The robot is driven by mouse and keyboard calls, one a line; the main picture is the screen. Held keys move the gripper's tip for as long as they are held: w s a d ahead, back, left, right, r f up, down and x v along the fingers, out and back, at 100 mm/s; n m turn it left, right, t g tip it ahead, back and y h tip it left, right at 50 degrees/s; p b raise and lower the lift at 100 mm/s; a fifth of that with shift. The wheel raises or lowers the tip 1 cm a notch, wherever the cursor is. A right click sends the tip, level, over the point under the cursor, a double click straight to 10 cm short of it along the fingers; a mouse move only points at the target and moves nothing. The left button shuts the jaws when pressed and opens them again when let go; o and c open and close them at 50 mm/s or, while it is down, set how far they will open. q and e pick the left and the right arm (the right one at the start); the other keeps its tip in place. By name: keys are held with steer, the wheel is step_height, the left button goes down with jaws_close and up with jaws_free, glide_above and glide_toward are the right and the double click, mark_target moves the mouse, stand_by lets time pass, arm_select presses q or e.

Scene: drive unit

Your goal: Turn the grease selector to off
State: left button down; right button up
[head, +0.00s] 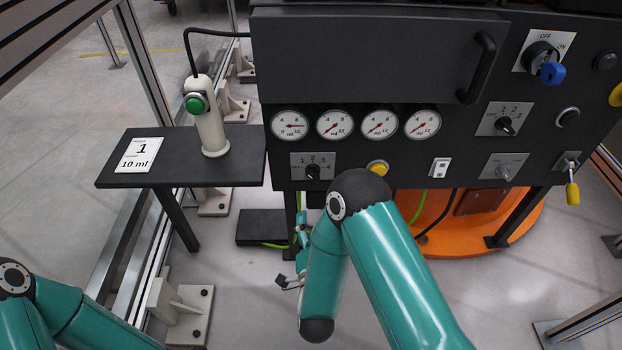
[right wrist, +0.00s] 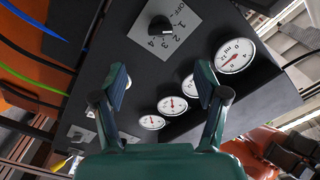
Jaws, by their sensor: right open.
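A rotary selector with a black knob (head: 313,172) sits on a grey plate below the gauges in the head view. In the right wrist view a black knob (right wrist: 160,26) sits on a plate marked OFF, 1, 2, 3, 4. It looks like the same selector, but no grease label is readable. Its exact pointer setting is unclear. My right gripper (right wrist: 162,85) is open and empty, with its fingers apart from the knob. In the head view this gripper (head: 288,282) hangs low before the panel, partly behind my right arm. My left arm shows at bottom left; its gripper is out of view.
Several round gauges (head: 334,125) line the panel above the selector. A yellow button (head: 377,168) is to its right, and other selectors (head: 505,125) stand further right. A side shelf (head: 190,173) holds a cream handle with a green button (head: 208,125). Cables hang below the panel.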

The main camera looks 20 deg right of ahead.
mark_target(312, 180)
arm_select(q)
steer(key=shift+r+b, duration=0.1)
steer(key=shift+b, duration=0.2)
arm_select(e)
steer(key=x, duration=1.6)
steer(key=shift+s, duration=0.1)
